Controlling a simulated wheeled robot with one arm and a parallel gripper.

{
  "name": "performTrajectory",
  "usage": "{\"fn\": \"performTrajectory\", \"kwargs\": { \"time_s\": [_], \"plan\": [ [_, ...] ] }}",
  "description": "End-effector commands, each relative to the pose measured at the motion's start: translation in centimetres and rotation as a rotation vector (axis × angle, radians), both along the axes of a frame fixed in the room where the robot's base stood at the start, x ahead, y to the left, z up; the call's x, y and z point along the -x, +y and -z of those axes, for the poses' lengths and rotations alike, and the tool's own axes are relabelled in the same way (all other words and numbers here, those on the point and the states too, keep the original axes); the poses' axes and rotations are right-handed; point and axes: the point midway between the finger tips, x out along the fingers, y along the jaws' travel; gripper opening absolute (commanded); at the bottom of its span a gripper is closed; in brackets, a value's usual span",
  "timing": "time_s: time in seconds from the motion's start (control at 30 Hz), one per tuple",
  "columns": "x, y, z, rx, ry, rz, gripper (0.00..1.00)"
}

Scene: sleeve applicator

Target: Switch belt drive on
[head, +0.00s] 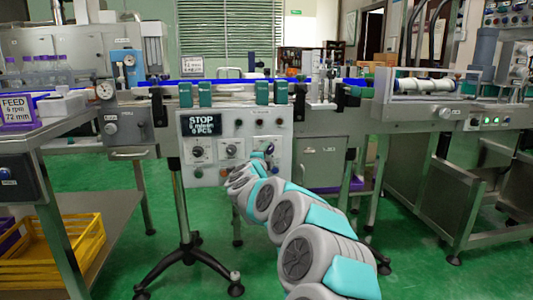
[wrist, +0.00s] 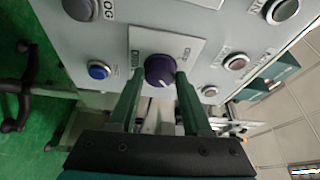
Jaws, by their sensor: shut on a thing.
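The purple drive knob (wrist: 159,68) sits on a white label plate in the wrist view. A white pointer line shows on its lower part. Lettering beside it is sideways and partly readable as "DRIVE". My gripper (wrist: 159,84) has one dark green finger on each side of the knob and is shut on it. In the head view my gripper (head: 266,154) is at the right part of the control panel (head: 217,122) and hides the knob. The panel's display (head: 201,122) reads "STOP", a speed line and "0 PCS".
A blue button (wrist: 98,70) and several grey buttons surround the knob. Two other dials (head: 198,152) are on the panel's left and middle. A tripod stand (head: 186,245) stands below. A yellow crate (head: 70,245) is on the left cart's shelf. Green floor is open between the machines.

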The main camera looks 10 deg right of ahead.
Motion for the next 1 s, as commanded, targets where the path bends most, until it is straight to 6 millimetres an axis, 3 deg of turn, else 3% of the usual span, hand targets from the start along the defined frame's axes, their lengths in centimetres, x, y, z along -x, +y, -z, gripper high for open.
{"fn": "performTrajectory", "kwargs": {
  "time_s": [0.13, 0.17, 0.4, 0.77, 1.0],
  "plan": [
    [0.0, -0.1, 0.0, -0.002, -0.001, 0.002, 0.00],
    [0.0, -0.1, 0.0, -0.002, -0.001, 0.002, 0.52],
    [0.0, -0.1, 0.0, 0.000, 0.000, 0.001, 0.79],
    [0.2, 0.1, 0.0, 0.000, 0.001, 0.000, 0.79],
    [1.7, 0.7, 0.3, 0.000, 0.003, -0.002, 0.79]
  ]
}}
